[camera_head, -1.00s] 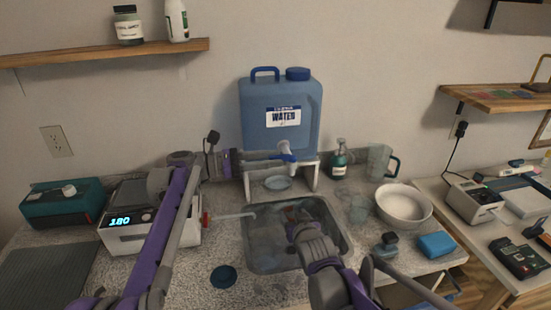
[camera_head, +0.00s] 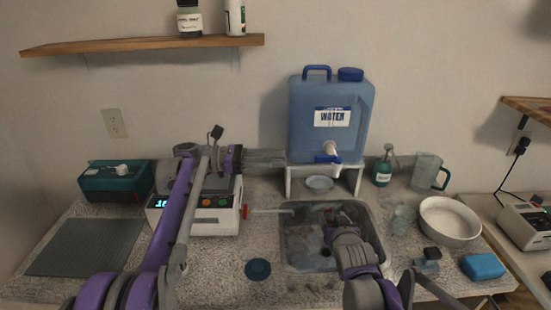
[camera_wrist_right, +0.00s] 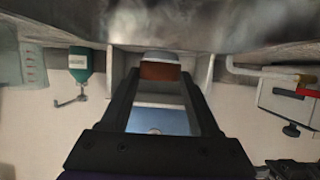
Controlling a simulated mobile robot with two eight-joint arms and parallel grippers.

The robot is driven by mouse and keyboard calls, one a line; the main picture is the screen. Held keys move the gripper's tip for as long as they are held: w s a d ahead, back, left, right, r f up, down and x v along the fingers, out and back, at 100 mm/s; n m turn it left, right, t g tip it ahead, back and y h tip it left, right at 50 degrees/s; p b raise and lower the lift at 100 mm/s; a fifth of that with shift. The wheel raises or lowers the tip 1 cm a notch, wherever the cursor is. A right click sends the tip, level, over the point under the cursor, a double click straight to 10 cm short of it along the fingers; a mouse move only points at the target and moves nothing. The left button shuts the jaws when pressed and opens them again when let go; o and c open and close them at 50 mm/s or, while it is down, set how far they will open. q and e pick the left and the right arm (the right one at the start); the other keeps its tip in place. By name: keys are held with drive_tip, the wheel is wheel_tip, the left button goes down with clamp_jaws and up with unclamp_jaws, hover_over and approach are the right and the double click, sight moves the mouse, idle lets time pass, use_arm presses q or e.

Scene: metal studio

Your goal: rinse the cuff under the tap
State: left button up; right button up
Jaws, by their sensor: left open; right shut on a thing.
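A blue water jug (camera_head: 330,115) stands on a white stand at the back of the counter. Its tap (camera_head: 330,152) has a blue lever and points down over the sink (camera_head: 300,262). I cannot tell whether water runs. My right gripper (camera_head: 335,232) reaches into the sink, in front of the tap. In the right wrist view it (camera_wrist_right: 160,75) is shut on a reddish-brown piece with a pale top (camera_wrist_right: 160,70), which looks like the cuff. My left gripper (camera_head: 266,158) is open and empty, left of the tap and apart from it.
A small bowl (camera_head: 319,182) sits under the stand. A white machine (camera_head: 200,222) with a nozzle is left of the sink. A soap bottle (camera_head: 383,172), jug (camera_head: 427,170), white bowl (camera_head: 450,219) and blue sponge (camera_head: 482,267) stand to the right. A dark lid (camera_head: 258,269) lies in front.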

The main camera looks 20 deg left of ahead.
drive_tip(key=shift+s+d+p, duration=0.25)
drive_tip(key=shift+s+d, duration=0.35)
drive_tip(key=shift+s, duration=1.25)
drive_tip(key=shift+s+d+p, duration=0.25)
drive_tip(key=shift+s+d, duration=0.4)
drive_tip(key=shift+s, duration=1.25)
drive_tip(key=shift+s+d+p, duration=0.25)
drive_tip(key=shift+s+d, duration=0.35)
drive_tip(key=shift+s, duration=1.35)
